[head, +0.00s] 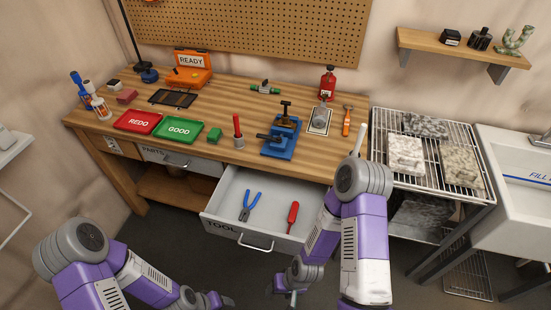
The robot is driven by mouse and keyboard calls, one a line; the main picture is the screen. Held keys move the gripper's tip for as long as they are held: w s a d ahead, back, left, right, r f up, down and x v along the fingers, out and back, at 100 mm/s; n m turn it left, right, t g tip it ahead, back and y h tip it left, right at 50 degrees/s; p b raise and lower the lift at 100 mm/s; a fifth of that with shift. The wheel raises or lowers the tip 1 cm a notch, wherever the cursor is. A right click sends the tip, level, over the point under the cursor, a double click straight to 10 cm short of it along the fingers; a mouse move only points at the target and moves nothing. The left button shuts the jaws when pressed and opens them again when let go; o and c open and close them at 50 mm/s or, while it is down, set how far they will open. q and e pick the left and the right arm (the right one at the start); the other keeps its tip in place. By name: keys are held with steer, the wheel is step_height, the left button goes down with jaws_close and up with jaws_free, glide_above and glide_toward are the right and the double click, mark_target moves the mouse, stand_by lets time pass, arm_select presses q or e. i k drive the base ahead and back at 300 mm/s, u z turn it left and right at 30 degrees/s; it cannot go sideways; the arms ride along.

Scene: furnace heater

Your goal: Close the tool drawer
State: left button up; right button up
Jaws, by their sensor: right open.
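The tool drawer (223,227), a grey drawer labelled TOOL, is pulled out from the wooden workbench (330,170). Blue-handled pliers (246,207) and a red screwdriver (292,216) lie inside it. Its bar handle (256,246) is on the front face. My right gripper (292,295) is open, low in the picture, below and right of the handle and apart from it. My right arm hides the drawer's right end. My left gripper (222,301) is at the bottom edge, left of the right one, partly cut off; its jaws are unclear.
The parts drawer (180,160) left of the tool drawer looks shut. The benchtop holds a red tray (138,121), a green tray (178,128) and a blue vise (281,140). A wire rack (378,140) with stone-like blocks and a sink (500,165) stand at the right.

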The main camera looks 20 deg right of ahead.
mark_target(266, 226)
steer(key=u, duration=0.75)
steer(key=k, duration=0.85)
steer(key=z, duration=0.1)
